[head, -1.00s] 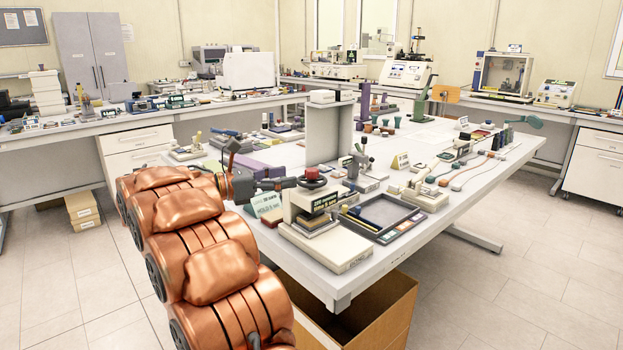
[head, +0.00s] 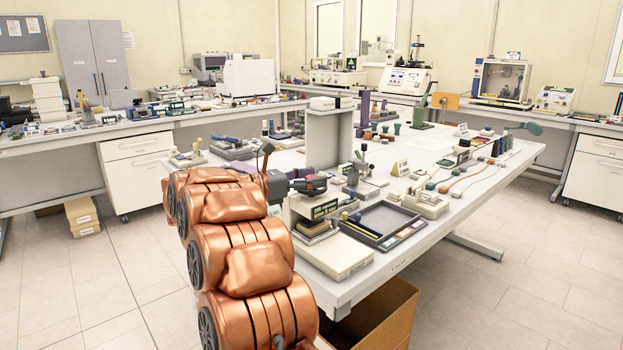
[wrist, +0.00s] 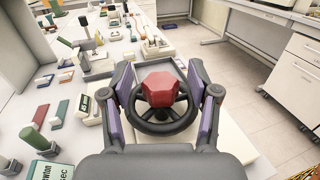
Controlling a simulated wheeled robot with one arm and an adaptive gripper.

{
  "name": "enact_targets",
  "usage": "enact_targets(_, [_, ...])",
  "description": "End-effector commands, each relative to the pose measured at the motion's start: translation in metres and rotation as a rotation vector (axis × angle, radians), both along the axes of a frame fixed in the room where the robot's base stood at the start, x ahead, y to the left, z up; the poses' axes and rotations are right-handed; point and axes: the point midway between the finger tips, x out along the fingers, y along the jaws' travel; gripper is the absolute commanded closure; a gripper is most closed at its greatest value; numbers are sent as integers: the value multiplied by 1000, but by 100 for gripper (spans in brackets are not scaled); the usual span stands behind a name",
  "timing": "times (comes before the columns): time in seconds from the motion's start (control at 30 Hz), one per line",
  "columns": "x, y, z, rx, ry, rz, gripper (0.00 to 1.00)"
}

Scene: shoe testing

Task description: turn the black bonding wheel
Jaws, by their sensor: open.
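The black bonding wheel (wrist: 163,124) is a spoked ring with a red faceted knob (wrist: 160,87) at its middle in the wrist view. My gripper (wrist: 163,98) is open, one purple-padded finger on each side of the wheel. I cannot tell whether either finger touches the rim. In the head view my gripper (head: 308,184) is at the top of the bonding press, and it largely hides the wheel and knob. The press has a cream base (head: 335,258) and a dark label (head: 325,209), and stands at the near corner of the table.
A dark tray (head: 388,219) with small pads lies right of the press. A grey upright panel (head: 325,140) stands behind it. Small fixtures and samples crowd the white table (head: 405,258). A cardboard box (head: 385,318) is below. The floor at right is clear.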

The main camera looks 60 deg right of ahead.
Motion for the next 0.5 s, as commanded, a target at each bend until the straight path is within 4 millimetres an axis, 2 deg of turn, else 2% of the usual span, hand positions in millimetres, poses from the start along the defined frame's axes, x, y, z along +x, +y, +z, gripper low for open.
enact_targets(0.1, [0,0,0,0,0,0,41])
enact_targets(0.5, [0,0,0,0,0,-1,83])
